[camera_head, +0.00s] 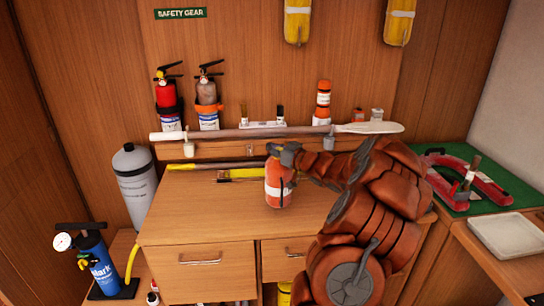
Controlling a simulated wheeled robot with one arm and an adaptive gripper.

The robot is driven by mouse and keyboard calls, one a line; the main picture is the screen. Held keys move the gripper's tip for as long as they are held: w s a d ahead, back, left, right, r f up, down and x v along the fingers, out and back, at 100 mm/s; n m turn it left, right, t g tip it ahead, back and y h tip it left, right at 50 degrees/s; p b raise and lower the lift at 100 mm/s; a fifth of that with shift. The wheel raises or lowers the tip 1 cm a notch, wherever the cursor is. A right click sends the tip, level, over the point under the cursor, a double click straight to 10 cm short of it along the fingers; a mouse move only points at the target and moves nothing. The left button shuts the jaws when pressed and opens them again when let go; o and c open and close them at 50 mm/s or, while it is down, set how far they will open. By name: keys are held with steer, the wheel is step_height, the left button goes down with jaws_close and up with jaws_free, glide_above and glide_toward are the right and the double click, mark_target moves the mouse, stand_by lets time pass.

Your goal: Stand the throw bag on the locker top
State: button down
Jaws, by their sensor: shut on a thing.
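The orange throw bag (279,188) with a pale band hangs upright below my gripper (283,155). My gripper is shut on the top of the bag. The wooden locker top (200,208) lies under and around the bag. I cannot tell whether the bag's base touches the locker top or is just above it. My arm comes in from the lower right and hides the right part of the locker top.
A paddle (260,132) lies across the back, with fire extinguishers (168,100) behind it. A yellow-handled tool (240,174) lies at the locker's rear. A grey cylinder (135,185) stands left. A green mat (505,172) lies right. The locker top's front left is clear.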

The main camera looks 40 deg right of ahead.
mark_target(271, 158)
steer(key=shift+f+p, duration=0.55)
steer(key=shift+f, duration=1.15)
steer(key=shift+f, duration=0.2)
steer(key=c, duration=0.7)
jaws_free()
steer(key=shift+c, duration=0.2)
